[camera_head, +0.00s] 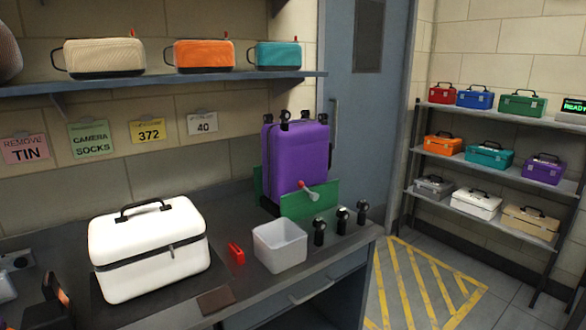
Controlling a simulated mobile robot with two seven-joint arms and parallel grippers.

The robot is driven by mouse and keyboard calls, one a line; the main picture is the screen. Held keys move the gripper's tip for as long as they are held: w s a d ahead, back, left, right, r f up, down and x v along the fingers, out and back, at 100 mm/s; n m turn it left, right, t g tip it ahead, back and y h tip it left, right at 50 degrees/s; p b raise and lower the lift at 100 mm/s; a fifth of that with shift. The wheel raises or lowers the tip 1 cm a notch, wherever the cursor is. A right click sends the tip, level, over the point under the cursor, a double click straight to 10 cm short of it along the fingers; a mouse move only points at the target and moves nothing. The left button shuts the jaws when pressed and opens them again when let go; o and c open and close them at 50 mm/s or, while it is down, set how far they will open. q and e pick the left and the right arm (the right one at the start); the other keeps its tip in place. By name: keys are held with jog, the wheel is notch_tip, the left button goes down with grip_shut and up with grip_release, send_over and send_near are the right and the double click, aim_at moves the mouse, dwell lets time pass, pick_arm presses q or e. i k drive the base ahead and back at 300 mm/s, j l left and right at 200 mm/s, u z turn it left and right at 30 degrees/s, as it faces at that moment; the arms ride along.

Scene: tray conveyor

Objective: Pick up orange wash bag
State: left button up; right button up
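The orange wash bag (201,56) stands upright on the wall shelf (160,83) at the upper left. It is a boxy zipped pouch with a dark base, a dark loop handle at its left end and a small red tag on top. A beige bag (103,57) stands to its left and a teal bag (275,56) to its right, with gaps between them. I cannot clearly make out either of my grippers in this view.
On the counter below stand a white case (150,250), a grey bin (280,246), a small red object (236,253) and a purple suitcase (296,160). Dark and orange items (55,298) crowd the lower left corner. A rack of toolboxes (490,165) stands right, beyond yellow-striped floor.

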aim_at(200, 56)
jog(key=u, duration=1.05)
jog(key=i+l, duration=0.1)
jog(key=l, duration=0.45)
jog(key=i+l, duration=0.1)
jog(key=l, duration=0.5)
jog(key=i+l+u, duration=0.1)
jog(key=l, duration=0.45)
jog(key=l+u, duration=0.25)
jog(key=l, duration=1.5)
jog(key=k, duration=0.05)
